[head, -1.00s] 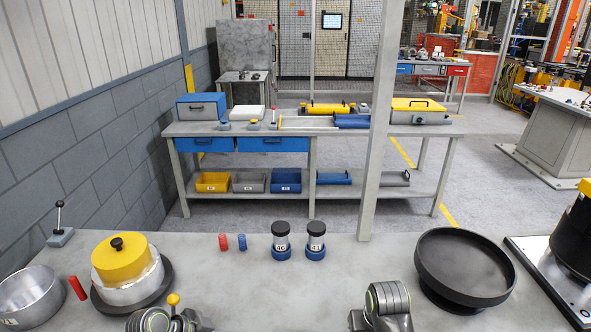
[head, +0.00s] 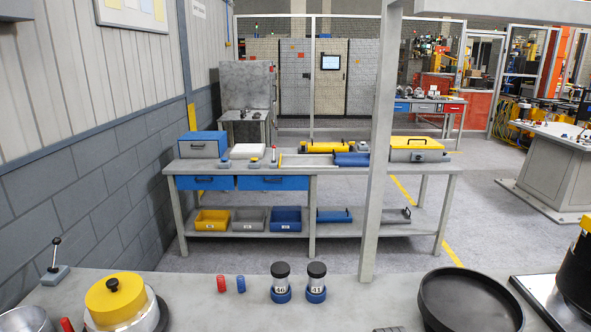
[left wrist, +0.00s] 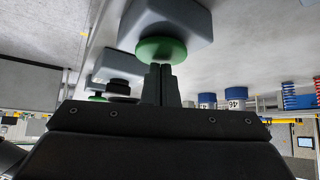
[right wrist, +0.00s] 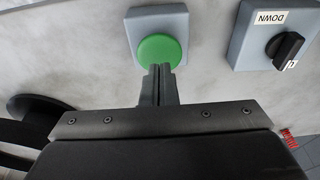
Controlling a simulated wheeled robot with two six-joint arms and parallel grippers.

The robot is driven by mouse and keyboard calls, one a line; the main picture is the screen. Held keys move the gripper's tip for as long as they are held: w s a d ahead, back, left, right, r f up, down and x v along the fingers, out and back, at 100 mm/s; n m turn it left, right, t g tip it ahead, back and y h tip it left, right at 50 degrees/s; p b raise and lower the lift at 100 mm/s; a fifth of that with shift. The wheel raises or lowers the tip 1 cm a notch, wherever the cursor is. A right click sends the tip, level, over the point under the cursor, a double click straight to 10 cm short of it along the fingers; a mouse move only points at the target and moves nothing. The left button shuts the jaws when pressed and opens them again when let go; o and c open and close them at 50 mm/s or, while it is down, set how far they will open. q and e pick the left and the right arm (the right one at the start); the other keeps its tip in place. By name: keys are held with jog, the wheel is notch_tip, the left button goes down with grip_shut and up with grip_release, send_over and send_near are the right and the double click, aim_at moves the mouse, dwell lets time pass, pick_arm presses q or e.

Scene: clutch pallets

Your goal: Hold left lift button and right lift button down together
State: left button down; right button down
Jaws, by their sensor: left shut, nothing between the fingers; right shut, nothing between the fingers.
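The left lift button is a green disc (left wrist: 161,50) on a grey box (left wrist: 172,22) in the left wrist view. My left gripper (left wrist: 162,70) is shut and empty, its fingertips at the disc's lower edge in the picture. The right lift button is a green disc (right wrist: 158,52) on a light grey box (right wrist: 152,20) in the right wrist view. My right gripper (right wrist: 160,69) is shut and empty, its fingertips overlapping the disc's lower rim in the picture. I cannot tell whether either gripper touches or presses its button. The head view shows neither button nor gripper.
A grey box with a black selector knob (right wrist: 285,48) marked DOWN stands beside the right button. On the near table are a yellow-topped part (head: 117,300), two numbered cylinders (head: 281,283) and a black round dish (head: 470,303). A grey post (head: 378,150) rises at the table's far edge.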

pick_arm(q)
jog(key=shift+s+f, duration=0.15)
jog(key=shift+f, duration=0.05)
pick_arm(e)
jog(key=shift+f, duration=0.15)
pick_arm(q)
jog(key=shift+f, duration=0.1)
pick_arm(e)
jog(key=shift+f, duration=1.25)
pick_arm(q)
jog(key=shift+a, duration=0.15)
pick_arm(e)
jog(key=shift+s+f, duration=0.25)
jog(key=shift+f, duration=0.05)
dwell(2.0)
pick_arm(q)
jog(key=shift+r, duration=3.7)
pick_arm(e)
jog(key=shift+r, duration=0.15)
jog(key=shift+w+r, duration=0.15)
jog(key=shift+r, duration=0.2)
jog(key=shift+w+r, duration=0.1)
jog(key=shift+r, duration=3.15)
